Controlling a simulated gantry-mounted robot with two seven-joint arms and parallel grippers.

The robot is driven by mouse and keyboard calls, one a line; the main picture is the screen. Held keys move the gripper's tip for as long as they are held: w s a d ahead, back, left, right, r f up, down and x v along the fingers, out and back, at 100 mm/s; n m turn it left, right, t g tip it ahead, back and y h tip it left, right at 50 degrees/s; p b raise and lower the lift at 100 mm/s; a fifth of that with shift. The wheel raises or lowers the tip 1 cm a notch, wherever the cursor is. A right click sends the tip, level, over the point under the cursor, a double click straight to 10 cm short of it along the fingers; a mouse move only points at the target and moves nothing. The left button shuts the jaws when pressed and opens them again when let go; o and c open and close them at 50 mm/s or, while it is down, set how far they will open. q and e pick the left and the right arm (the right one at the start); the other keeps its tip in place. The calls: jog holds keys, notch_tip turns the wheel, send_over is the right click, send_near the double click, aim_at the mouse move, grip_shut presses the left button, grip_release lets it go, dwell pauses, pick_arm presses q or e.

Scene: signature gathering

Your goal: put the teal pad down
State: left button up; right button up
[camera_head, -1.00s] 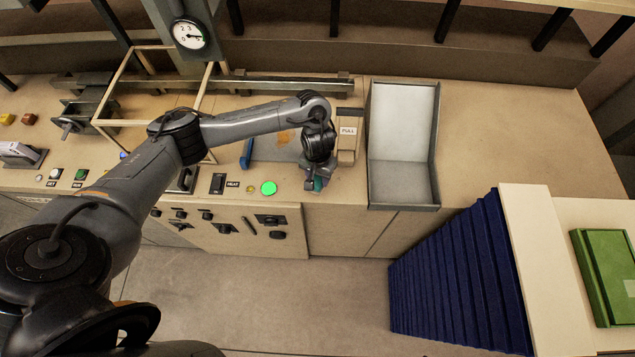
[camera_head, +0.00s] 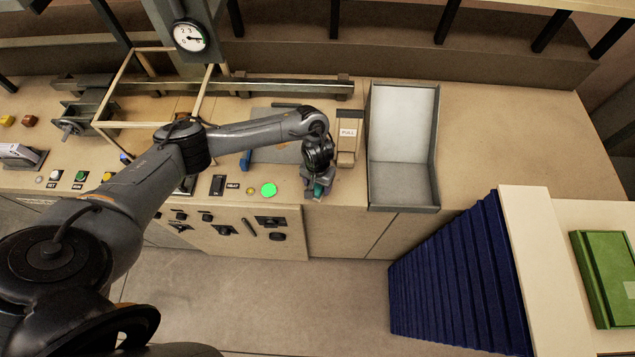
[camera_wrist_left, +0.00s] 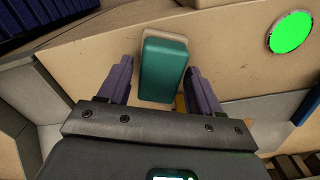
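The teal pad (camera_wrist_left: 163,68) has a teal face and a pale edge. In the left wrist view it lies between the two fingers of my left gripper (camera_wrist_left: 158,88), with a clear gap to the left finger and a very narrow one, if any, to the right finger. The fingers are spread wider than the pad. In the head view my left gripper (camera_head: 318,190) is low at the front edge of the counter, and a bit of the teal pad (camera_head: 319,189) shows there. The pad appears to rest on the counter. My right gripper is out of view.
A lit green button (camera_head: 269,190) is left of the gripper. A block marked PULL (camera_head: 348,134) and a grey open tray (camera_head: 437,150) stand behind and to the right. A wooden frame (camera_head: 125,85) stands at the left. The counter right of the tray (camera_head: 500,120) is clear.

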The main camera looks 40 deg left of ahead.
pick_arm(q)
jog(key=shift+o, duration=0.5)
jog(key=shift+r, duration=0.6)
notch_tip(320, 180, up, 11)
jog(key=p, duration=0.4)
jog(key=s+d+f+m+t+h, duration=0.1)
jog(key=d+m+t+h, duration=0.15)
jog(key=d, duration=0.75)
jog(key=s+d+f+m+t+h, duration=0.15)
jog(key=d+m, duration=0.25)
jog(key=d, duration=0.6)
jog(key=s+d+r+m+t+h, duration=0.1)
jog(key=s+d+r+t, duration=0.15)
jog(key=d+r, duration=0.35)
jog(key=s+a+n+g+y, duration=0.2)
jog(key=s+a+g+y, duration=0.1)
jog(key=s+a, duration=1.2)
jog(key=a+y, duration=0.1)
jog(key=a, duration=0.2)
jog(key=shift+s+r+y, duration=0.15)
jog(key=shift+y, duration=0.25)
